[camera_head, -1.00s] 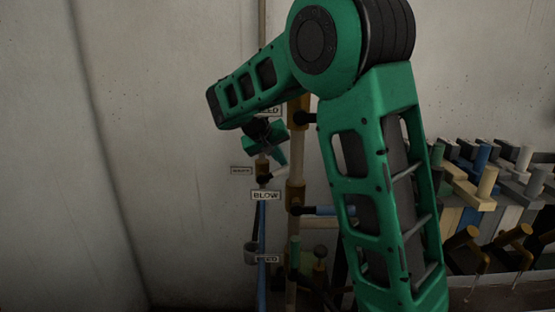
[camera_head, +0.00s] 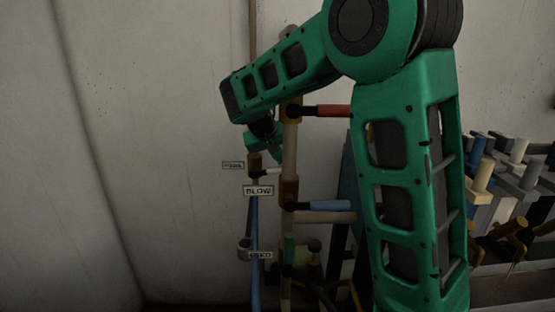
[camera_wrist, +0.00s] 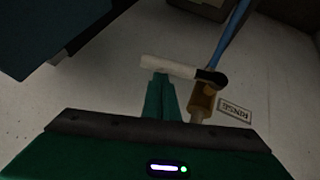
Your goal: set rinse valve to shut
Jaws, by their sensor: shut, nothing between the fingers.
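The rinse valve has a brass body (camera_wrist: 203,97) with a black hub and a white lever handle (camera_wrist: 170,67). Its tag (camera_wrist: 235,110) reads RINSE in the wrist view. In the head view the white handle (camera_head: 271,172) points right, roughly level, across the upright pipe line. My gripper (camera_wrist: 160,78) is shut and empty. Its fingertips are right at the white handle's near side, towards its free end; I cannot tell if they touch. In the head view my gripper (camera_head: 275,152) is just above the handle, partly hidden by my arm.
Below, a BLOW tag (camera_head: 258,190) hangs on the blue pipe (camera_head: 254,225). A blue handle (camera_head: 325,206) and a red handle (camera_head: 326,111) stick out from the brown pipe to the right. Stacked blocks and pipes (camera_head: 500,175) crowd the right. The wall at left is bare.

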